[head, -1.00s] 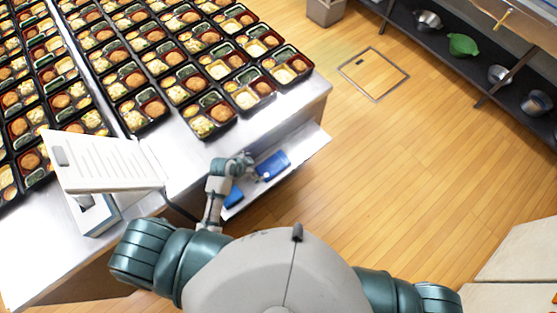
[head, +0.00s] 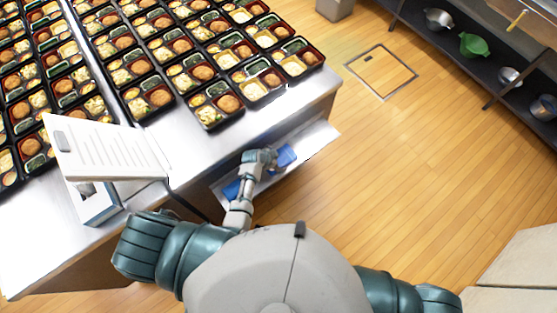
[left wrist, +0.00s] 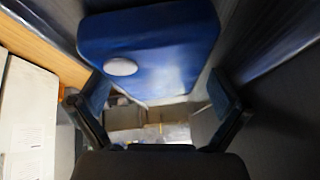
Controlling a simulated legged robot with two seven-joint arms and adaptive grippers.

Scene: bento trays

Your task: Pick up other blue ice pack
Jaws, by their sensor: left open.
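Two blue ice packs lie on the low metal shelf (head: 312,146) at the table's side. One ice pack (head: 287,155) is at the right, partly hidden by my left gripper (head: 268,157). The other ice pack (head: 231,189) is to the left, beside my left forearm. In the left wrist view a blue ice pack (left wrist: 165,50) with a white round cap fills the upper middle. My left gripper (left wrist: 157,84) is open there, one finger on each side of the pack's lower end. I cannot tell whether the fingers touch it. My right gripper is out of view.
The metal table (head: 190,150) above the shelf carries rows of filled bento trays (head: 263,87). A white panel (head: 105,150) stands at the table's left. The wooden floor (head: 400,170) on the right is clear. A rack with bowls stands at the upper right.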

